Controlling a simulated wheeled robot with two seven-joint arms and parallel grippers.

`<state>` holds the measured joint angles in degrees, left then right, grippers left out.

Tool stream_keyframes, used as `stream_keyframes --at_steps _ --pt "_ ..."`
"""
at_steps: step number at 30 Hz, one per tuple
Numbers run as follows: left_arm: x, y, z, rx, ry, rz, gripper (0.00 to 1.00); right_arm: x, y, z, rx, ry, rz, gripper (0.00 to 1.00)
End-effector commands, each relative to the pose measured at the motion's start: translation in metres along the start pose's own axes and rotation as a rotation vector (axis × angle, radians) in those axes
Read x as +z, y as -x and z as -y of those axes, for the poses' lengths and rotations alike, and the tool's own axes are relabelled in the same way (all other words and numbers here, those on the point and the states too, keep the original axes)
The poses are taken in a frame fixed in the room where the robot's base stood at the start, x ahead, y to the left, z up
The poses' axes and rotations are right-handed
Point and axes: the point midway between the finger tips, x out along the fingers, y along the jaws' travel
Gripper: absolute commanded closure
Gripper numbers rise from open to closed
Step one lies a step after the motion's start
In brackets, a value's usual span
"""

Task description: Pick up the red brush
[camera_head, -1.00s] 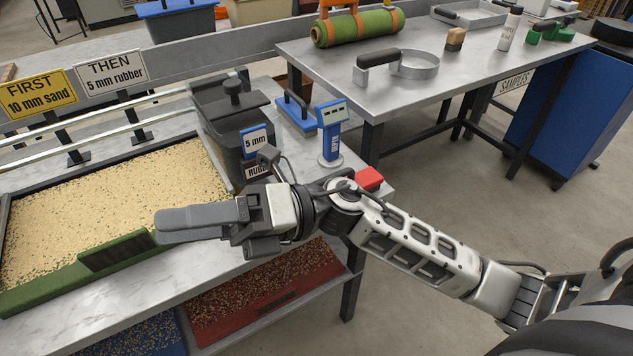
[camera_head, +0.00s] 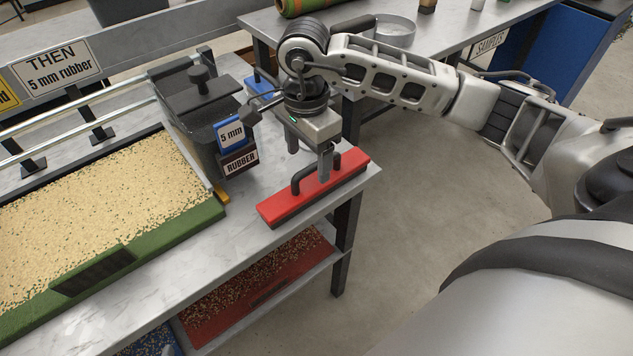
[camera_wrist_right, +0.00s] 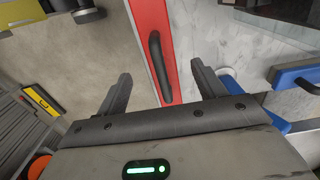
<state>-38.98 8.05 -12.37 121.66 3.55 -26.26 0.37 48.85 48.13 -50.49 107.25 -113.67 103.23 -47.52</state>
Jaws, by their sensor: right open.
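The red brush (camera_head: 318,189) lies on the right end of the metal bench, near its edge. It has a long red body with dark bristles below and a black arched handle (camera_head: 316,170) on top. My right gripper (camera_head: 325,165) points down over the brush, close to its handle. In the right wrist view the red brush (camera_wrist_right: 150,25) and its black handle (camera_wrist_right: 160,68) show between the two spread fingers (camera_wrist_right: 163,90). The gripper is open and empty; I cannot tell whether the fingertips touch the brush. My left gripper is not in view.
A dark rubber hopper (camera_head: 205,110) stands left of the brush, beside the granule-filled tray with a green front wall (camera_head: 150,250). A red tray (camera_head: 262,290) sits on the shelf below. Open floor lies to the right.

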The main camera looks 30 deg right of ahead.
Motion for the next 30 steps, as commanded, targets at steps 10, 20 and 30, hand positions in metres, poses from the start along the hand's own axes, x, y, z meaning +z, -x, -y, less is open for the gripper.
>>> stream_keyframes --at_steps 10,20,30 --pt "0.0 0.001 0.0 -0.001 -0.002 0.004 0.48 0.0 -0.035 -0.001 0.002 0.0 0.002 0.31" --pt "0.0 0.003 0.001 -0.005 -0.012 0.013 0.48 -0.003 -0.079 -0.001 0.002 -0.001 0.003 0.31" --pt "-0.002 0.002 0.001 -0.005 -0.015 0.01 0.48 -0.003 -0.083 -0.001 0.0 0.0 0.003 0.45"
